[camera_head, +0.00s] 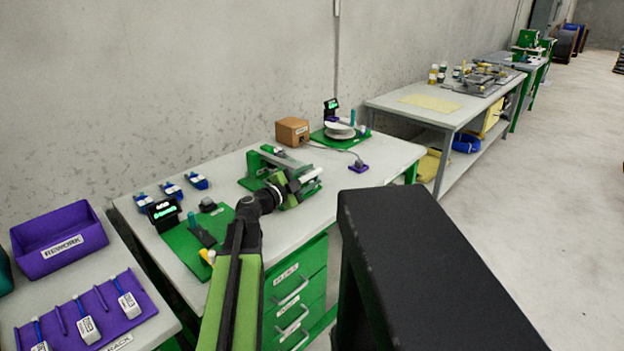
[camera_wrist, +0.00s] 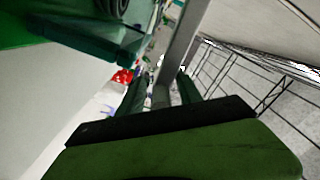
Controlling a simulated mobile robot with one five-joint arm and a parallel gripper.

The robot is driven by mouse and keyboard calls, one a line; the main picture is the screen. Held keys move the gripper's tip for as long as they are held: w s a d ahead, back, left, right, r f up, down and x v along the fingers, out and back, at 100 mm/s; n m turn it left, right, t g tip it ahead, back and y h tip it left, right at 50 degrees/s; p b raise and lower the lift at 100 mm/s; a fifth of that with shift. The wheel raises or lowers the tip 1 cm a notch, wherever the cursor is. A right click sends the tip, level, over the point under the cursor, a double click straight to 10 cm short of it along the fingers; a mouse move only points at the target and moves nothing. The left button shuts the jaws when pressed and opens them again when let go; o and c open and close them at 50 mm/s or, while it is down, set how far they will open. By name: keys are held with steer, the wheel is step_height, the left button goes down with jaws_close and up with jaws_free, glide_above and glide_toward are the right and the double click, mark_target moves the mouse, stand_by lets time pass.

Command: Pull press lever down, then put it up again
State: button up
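The green press (camera_head: 258,168) stands on the near workbench, partly hidden by my arm in the head view. Part of its green body (camera_wrist: 92,38) shows at the upper left of the wrist view. The grey bar of its lever (camera_wrist: 183,42) slants down from the top of the wrist view. My gripper (camera_wrist: 162,92) has its two fingers apart, one on each side of the bar's lower end. Narrow gaps seem to show between bar and fingers; contact is not clear. In the head view my gripper (camera_head: 304,182) is at the press's right side, its fingertips hard to make out.
A brown box (camera_head: 292,131) and a green mat with white discs (camera_head: 339,131) are behind the press. A green board with a small display (camera_head: 164,210) and several blue holders (camera_head: 172,189) lie left. A purple bin (camera_head: 58,243) stands far left. Bench drawers (camera_head: 290,290) are below my arm.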

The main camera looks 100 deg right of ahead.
steer(key=shift+r, duration=0.15)
step_height(320, 180, up, 5)
steer(key=p, duration=0.5)
steer(key=shift+f, duration=0.2)
steer(key=s+a+r+p, duration=0.6)
steer(key=s+a, duration=0.2)
steer(key=shift+s, duration=0.35)
